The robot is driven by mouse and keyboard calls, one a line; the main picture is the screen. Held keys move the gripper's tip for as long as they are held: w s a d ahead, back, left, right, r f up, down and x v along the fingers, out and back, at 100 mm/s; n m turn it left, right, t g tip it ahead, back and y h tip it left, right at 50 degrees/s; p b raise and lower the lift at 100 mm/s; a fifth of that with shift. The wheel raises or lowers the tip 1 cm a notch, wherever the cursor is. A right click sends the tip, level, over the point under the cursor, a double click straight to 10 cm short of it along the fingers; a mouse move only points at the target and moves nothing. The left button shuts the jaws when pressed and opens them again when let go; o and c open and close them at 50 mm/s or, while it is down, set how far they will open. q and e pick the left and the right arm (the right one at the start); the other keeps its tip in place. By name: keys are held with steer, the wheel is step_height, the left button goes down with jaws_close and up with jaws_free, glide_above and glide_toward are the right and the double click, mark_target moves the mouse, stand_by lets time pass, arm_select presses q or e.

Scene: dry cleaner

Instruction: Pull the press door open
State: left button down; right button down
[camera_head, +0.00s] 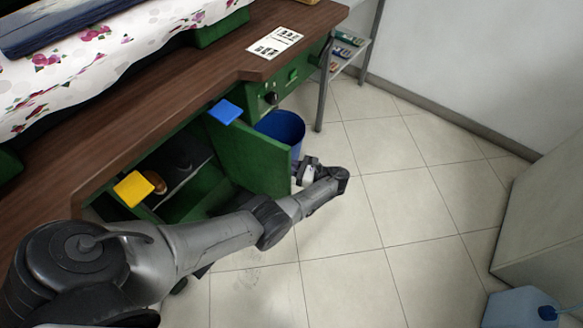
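The green press door (250,158) stands open, swung out from the green cabinet under the brown worktop. The opening shows to its left, with dark objects inside. My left arm comes in from the lower left and reaches across in front of the opening. My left gripper (304,172) is at the outer edge of the door, on its right side. It appears to touch or nearly touch the door there. Its fingers are small and partly hidden, so I cannot tell whether they are shut on a handle. My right gripper is not in view.
A blue bin (286,127) stands behind the door, under the worktop (165,108). A metal shelf (350,55) stands at the back. A pale cabinet (545,225) and a light blue object (515,308) are at right. The tiled floor (400,205) between is clear.

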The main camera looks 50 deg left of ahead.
arm_select(q)
steer(key=shift+a, duration=0.1)
stand_by(0.3)
steer(key=c, duration=1.1)
jaws_free()
steer(key=shift+s+a, duration=0.1)
steer(key=shift+a, duration=0.05)
steer(key=shift+c, duration=0.2)
